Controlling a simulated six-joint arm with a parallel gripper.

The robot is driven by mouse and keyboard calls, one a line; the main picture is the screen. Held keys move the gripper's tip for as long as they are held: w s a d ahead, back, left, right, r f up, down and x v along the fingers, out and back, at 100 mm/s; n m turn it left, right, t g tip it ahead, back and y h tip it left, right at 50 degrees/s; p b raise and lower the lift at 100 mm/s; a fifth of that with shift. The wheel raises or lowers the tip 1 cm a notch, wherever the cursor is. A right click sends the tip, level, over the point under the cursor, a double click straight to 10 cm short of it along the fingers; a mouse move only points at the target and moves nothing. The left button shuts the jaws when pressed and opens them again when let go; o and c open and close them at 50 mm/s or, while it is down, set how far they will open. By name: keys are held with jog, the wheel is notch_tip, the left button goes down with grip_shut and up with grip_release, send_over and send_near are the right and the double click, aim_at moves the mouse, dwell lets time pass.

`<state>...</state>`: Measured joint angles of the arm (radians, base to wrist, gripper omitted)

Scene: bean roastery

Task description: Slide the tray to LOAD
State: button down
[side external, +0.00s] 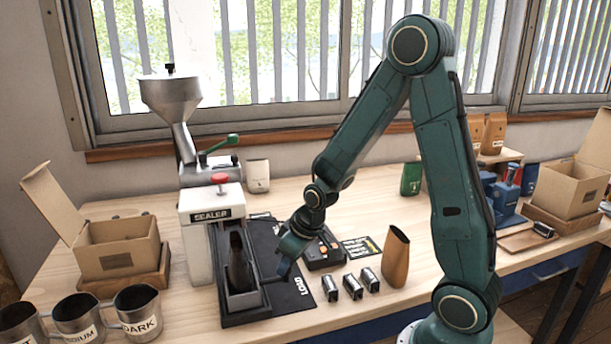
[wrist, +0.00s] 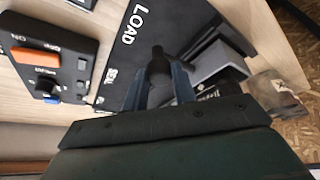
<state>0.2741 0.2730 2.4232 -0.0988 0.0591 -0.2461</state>
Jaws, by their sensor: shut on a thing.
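The grey tray (side external: 243,301) sits on a dark track in front of the white sealer (side external: 200,240). A dark pouch (side external: 238,262) stands upright in it. The tray also shows in the wrist view (wrist: 218,64). My gripper (side external: 284,268) is low at the tray's right side. In the wrist view my gripper's fingers (wrist: 162,84) are shut on the tray's dark handle (wrist: 157,64). The word LOAD (wrist: 137,25) is on the black mat beside the track, and SEAL (wrist: 110,77) is further along it. The tray's exact alignment with either word is unclear.
A black control box (side external: 323,253) with buttons stands right of the mat. Several small dark canisters (side external: 352,286) and a brown pouch (side external: 396,258) stand further right. Metal cups (side external: 137,312) and an open carton (side external: 120,248) are at left.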

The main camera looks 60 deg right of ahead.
jog(key=c, duration=1.3)
grip_release()
jog(key=shift+s+a, duration=0.15)
jog(key=shift+a, duration=0.1)
jog(key=shift+o, duration=0.8)
jog(key=shift+d, duration=0.1)
jog(key=shift+r, duration=0.1)
jog(key=v, duration=1.3)
jog(key=shift+r, duration=0.25)
jog(key=shift+s, duration=0.1)
jog(key=s+a+r, duration=0.3)
jog(key=s, duration=0.3)
jog(key=s+a+r+t, duration=0.1)
jog(key=s+a+r, duration=0.2)
jog(key=s, duration=0.3)
jog(key=shift+s+a+r, duration=0.15)
jog(key=shift+a+r, duration=0.15)
jog(key=shift+a, duration=0.25)
